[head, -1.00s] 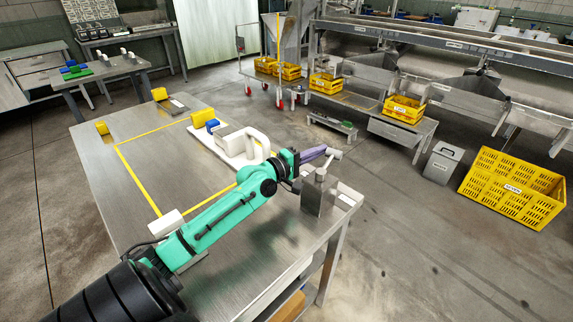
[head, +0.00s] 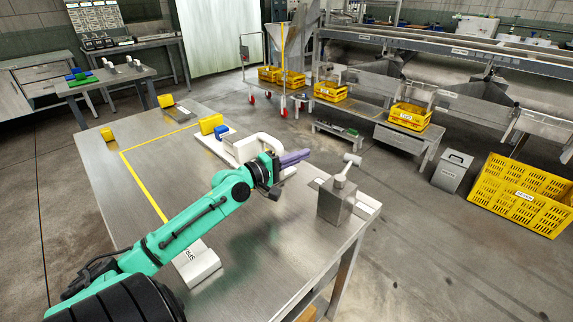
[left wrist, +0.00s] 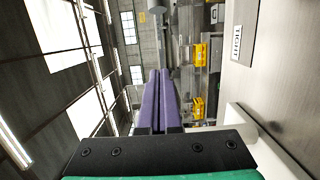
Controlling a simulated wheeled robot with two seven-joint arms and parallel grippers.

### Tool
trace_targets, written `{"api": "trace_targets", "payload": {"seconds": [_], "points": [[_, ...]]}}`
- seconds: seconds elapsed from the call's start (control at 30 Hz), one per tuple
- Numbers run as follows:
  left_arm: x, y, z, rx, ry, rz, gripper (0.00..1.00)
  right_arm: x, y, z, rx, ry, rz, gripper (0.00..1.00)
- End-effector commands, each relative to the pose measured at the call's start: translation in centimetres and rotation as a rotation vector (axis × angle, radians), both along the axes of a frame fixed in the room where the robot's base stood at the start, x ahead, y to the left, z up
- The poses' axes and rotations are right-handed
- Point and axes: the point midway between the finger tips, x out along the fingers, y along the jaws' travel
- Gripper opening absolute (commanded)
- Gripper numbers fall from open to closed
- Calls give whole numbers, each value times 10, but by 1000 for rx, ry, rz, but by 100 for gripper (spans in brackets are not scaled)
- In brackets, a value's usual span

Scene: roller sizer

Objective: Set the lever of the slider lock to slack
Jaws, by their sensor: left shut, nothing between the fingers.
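The slider lock looks to be the grey metal block (head: 336,205) near the right corner of the steel table. Its lever (head: 346,171) rises from the top and leans up and right, with a pale cylindrical grip. My left gripper (head: 309,154), with purple fingers, is shut and empty. It is left of the lever, apart from it. In the left wrist view the shut fingers (left wrist: 160,73) point ahead, and a label reading TIGHT (left wrist: 236,42) shows on a grey surface at right. I see no slack label clearly. My right gripper is not in view.
A white labelled block (head: 196,264) lies by my forearm. Yellow blocks (head: 211,123) stand farther back. A yellow crate (head: 517,195) is on the floor at right.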

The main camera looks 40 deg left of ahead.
Motion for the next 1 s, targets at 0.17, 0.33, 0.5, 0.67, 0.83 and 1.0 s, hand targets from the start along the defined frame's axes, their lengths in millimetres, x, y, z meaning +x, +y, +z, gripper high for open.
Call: {"api": "trace_targets", "payload": {"seconds": [0.17,0.33,0.5,0.67,0.83,1.0], "points": [[-21,15,-5,0,1,0,0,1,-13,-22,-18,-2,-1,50],[-27,19,0,1,-1,-2,0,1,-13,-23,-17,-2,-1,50],[-27,19,1,1,0,-2,0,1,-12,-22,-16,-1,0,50],[-26,19,0,1,0,-2,0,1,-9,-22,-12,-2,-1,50],[-26,19,0,1,0,-1,0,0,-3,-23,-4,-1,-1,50],[-26,19,0,1,0,-1,0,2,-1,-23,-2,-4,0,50]]}}
